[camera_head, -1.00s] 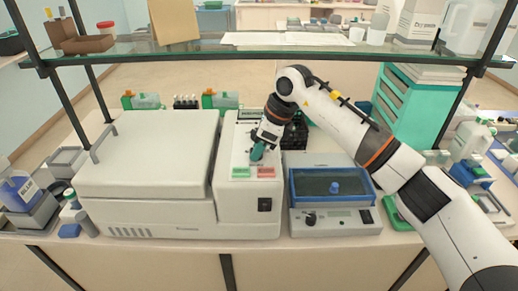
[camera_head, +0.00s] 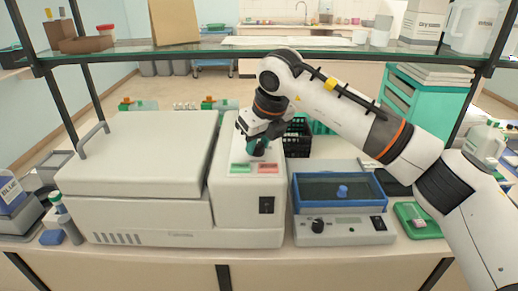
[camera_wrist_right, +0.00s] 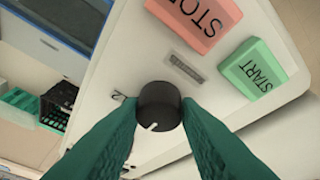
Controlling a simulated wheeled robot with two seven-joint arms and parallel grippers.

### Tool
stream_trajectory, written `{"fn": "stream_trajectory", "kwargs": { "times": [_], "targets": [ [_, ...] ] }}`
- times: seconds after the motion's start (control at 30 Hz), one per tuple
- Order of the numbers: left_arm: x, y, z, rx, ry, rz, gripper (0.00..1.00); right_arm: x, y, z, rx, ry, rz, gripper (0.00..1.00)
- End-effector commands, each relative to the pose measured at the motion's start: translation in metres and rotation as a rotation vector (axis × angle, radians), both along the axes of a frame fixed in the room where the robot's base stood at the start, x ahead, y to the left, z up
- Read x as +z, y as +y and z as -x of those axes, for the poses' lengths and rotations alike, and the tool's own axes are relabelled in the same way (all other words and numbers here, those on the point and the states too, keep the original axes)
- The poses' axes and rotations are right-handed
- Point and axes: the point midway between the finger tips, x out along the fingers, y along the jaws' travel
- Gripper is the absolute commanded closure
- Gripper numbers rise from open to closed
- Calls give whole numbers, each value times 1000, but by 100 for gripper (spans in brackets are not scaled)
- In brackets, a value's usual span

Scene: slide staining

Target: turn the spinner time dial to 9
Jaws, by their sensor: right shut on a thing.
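The spinner (camera_head: 142,150) is a white machine with a large closed lid on its left and a sloped control panel on its right. Its black round time dial (camera_wrist_right: 160,106) shows in the right wrist view, with a white pointer mark towards the lower left of the picture. Part of a printed number shows left of the dial; most of the scale is hidden by the fingers. My right gripper (camera_wrist_right: 158,122), with green fingers, is shut on the dial, one finger on each side. It also shows over the panel in the head view (camera_head: 257,147). My left gripper is out of view.
A green START button (camera_wrist_right: 252,68) and a red STOP button (camera_wrist_right: 198,18) lie close to the dial. A black switch (camera_head: 267,205) is on the front. A blue-framed device (camera_head: 340,228) stands to the right, a black crate (camera_head: 298,143) behind. A glass shelf (camera_head: 260,57) spans above.

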Motion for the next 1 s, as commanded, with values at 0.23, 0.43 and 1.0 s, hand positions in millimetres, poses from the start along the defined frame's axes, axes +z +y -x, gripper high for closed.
{"fn": "stream_trajectory", "kwargs": {
  "times": [0.23,0.43,1.0],
  "targets": [
    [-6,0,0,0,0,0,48,2,0,-1,-49,-4,0,93],
    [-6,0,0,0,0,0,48,2,0,0,-56,-4,-1,93],
    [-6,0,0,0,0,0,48,1,0,0,-53,-1,0,48]
  ]
}}
